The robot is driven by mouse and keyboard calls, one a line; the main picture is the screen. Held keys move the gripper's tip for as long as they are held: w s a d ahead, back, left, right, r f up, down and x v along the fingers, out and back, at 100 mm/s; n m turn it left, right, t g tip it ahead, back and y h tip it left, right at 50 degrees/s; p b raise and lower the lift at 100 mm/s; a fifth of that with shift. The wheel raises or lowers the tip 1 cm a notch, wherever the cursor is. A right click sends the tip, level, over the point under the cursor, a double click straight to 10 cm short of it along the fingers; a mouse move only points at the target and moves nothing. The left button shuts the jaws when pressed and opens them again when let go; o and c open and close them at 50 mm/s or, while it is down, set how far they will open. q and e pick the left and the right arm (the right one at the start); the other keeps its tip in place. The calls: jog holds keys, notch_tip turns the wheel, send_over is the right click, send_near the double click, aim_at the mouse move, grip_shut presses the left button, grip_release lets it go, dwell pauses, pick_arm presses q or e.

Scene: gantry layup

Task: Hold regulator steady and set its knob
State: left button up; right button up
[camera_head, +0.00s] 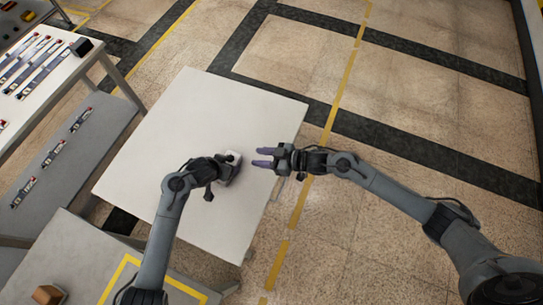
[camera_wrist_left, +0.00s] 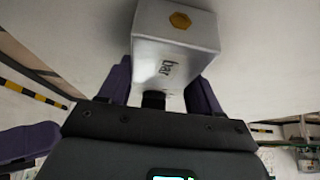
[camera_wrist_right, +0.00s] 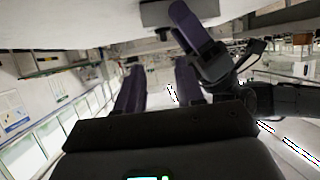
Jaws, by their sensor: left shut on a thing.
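The regulator (camera_head: 234,157) is a small white box on the pale table, right of its middle. The left wrist view shows its body (camera_wrist_left: 172,55) with the word "bar", a yellow hexagonal mark and a black knob (camera_wrist_left: 153,99) facing that camera. My left gripper (camera_wrist_left: 160,78) is shut on the regulator, one purple finger on each side. My right gripper (camera_head: 263,158) is open and empty, a short way right of the regulator, its fingers pointing at it. The right wrist view shows the regulator (camera_wrist_right: 158,15) beyond the open fingers, partly hidden by my left gripper's finger.
The pale table top (camera_head: 190,115) is otherwise bare. A rack (camera_head: 45,75) with several strip-like parts stands at the left. A lower grey surface with a brown block (camera_head: 48,294) and yellow tape is at the lower left. The floor on the right is clear.

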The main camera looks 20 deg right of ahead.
jog(key=shift+v, duration=1.75)
jog(key=shift+w, duration=0.15)
jog(key=shift+d, duration=0.1)
jog(key=v, duration=1.2)
